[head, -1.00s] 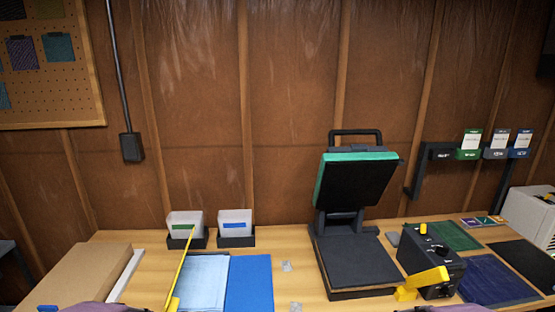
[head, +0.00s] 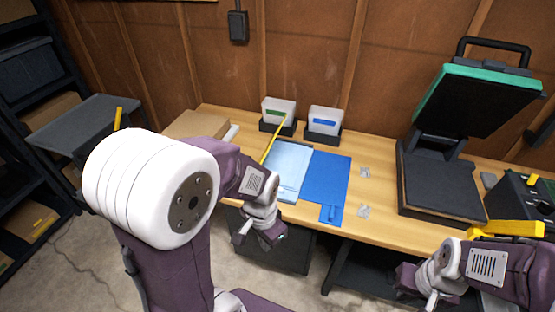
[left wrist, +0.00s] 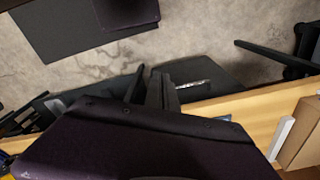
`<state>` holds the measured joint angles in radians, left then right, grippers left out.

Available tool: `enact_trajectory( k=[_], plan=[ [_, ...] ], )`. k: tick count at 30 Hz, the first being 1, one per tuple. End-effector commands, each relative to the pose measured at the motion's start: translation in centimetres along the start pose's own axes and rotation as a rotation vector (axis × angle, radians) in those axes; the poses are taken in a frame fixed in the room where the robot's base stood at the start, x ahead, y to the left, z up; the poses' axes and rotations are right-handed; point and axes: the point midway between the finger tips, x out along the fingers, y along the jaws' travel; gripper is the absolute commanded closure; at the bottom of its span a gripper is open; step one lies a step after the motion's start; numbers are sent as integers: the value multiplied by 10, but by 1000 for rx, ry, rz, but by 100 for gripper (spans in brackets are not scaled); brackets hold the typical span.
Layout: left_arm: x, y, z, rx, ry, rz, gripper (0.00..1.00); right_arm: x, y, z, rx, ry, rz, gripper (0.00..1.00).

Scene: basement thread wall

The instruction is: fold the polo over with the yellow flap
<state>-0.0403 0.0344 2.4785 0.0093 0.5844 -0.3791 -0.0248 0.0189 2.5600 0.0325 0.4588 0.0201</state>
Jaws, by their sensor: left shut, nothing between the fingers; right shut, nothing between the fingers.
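A light blue folded polo (head: 290,165) lies flat on the wooden bench in the head view. A thin yellow strip (head: 272,140), apparently the edge of the yellow flap, runs along its left side. A plain blue panel (head: 330,175) lies flat to the right of the polo. My left gripper (head: 273,237) is shut and empty, in front of the bench edge and below the polo. Its dark fingers also show in the left wrist view (left wrist: 163,88), over the floor and bench edge. My right gripper (head: 407,279) is shut and empty, in front of the bench at the lower right.
Two bins, one with a green label (head: 279,108) and one with a blue label (head: 325,118), stand behind the polo. A heat press (head: 480,98) stands open at the right. A cardboard box (head: 195,126) lies at the bench's left end. Small grey pieces (head: 364,172) lie between.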

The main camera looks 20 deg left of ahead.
Motion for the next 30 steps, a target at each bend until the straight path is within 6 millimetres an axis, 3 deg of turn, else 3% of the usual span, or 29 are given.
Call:
enact_trajectory(
  k=[3,9,12,15,19,26,30],
  plan=[
    [-32,-24,-47,374,6,-26,100,-6,0,0,0,0,0,100],
    [-87,-79,-132,937,-51,-53,100,-35,-1,-4,0,0,0,100],
    [-101,-108,-168,1087,-82,-60,100,-53,-1,-6,0,0,0,100],
    [-98,-129,-193,1094,-95,-68,100,-68,-1,-7,0,0,0,100],
    [-76,-133,-188,1086,-124,-21,100,-76,-2,-8,0,0,0,100],
    [-67,-134,-186,1082,-125,-18,100,-74,-2,-8,0,0,0,100],
    [-44,-135,-184,1082,-128,-16,100,-75,-1,-8,0,0,0,100]
  ],
)
